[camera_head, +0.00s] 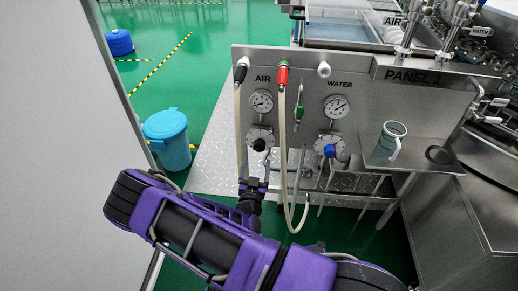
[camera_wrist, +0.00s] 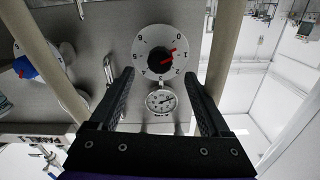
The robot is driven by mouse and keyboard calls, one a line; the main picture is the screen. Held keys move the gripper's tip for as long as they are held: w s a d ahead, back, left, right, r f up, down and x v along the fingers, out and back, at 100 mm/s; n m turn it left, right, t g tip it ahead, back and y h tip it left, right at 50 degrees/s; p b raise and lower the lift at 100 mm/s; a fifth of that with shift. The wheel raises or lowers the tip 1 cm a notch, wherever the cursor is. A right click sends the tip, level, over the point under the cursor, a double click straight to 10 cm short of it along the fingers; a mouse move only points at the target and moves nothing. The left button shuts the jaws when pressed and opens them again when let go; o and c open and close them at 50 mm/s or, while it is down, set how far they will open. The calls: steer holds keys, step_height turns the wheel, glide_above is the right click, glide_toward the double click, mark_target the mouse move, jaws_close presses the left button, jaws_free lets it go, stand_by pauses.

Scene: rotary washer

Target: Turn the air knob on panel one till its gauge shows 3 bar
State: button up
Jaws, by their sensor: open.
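Panel one (camera_head: 300,80) is a steel plate marked AIR on the left and WATER on the right. The air gauge (camera_head: 262,101) is a small round white dial, and the air knob (camera_head: 259,144), black with a red mark, sits below it on a numbered round plate. In the wrist view the knob (camera_wrist: 160,58) lies ahead between the fingertips, with the gauge (camera_wrist: 161,101) nearer the palm. Its needle is too small to read surely. My gripper (camera_wrist: 159,76) is open and empty, pointing at the knob, apparently short of touching it; in the head view it is just below the knob.
Pale hoses hang on both sides of the air knob, from a black connector (camera_head: 241,68) and a red connector (camera_head: 283,72). The water gauge (camera_head: 337,107) and blue water knob (camera_head: 330,151) are to the right. A grey mug (camera_head: 390,140) stands on a side shelf (camera_head: 420,163).

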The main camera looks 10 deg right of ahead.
mark_target(259, 149)
steer(key=x, duration=0.8)
steer(key=shift+b, duration=0.3)
steer(key=shift+c, duration=0.3)
jaws_close()
